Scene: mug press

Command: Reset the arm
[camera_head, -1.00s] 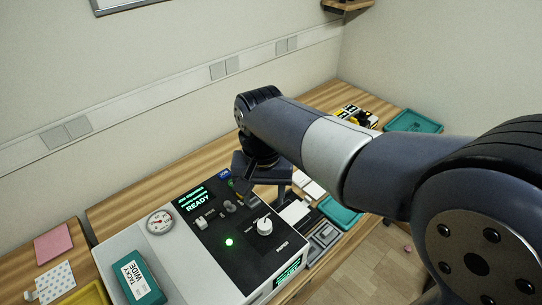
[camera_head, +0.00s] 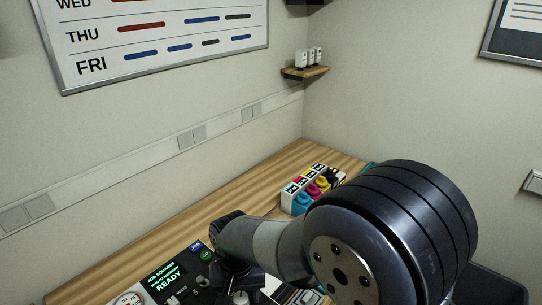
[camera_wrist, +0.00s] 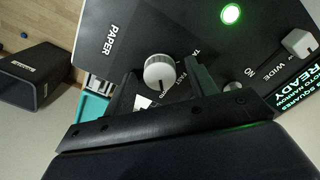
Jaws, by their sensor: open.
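My gripper (camera_wrist: 163,88) is open in the wrist view, its two dark fingers apart over the machine's black panel. A white knob (camera_wrist: 159,71) shows between and just beyond the fingertips; I cannot tell whether they touch it. No held object shows. In the head view my arm reaches from the lower right to the machine's panel (camera_head: 188,292), and the fingers are not clear there. The machine's screen (camera_head: 168,277) reads READY, and it also shows in the wrist view (camera_wrist: 300,85). A green light (camera_wrist: 230,14) glows on the panel.
Ink bottles in a white holder (camera_head: 303,194) stand on the wooden counter (camera_head: 185,226) behind my arm. A dark open bin (camera_wrist: 32,77) is on the floor. A small wall shelf (camera_head: 305,72) holds white items. A whiteboard (camera_head: 150,45) hangs at the left.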

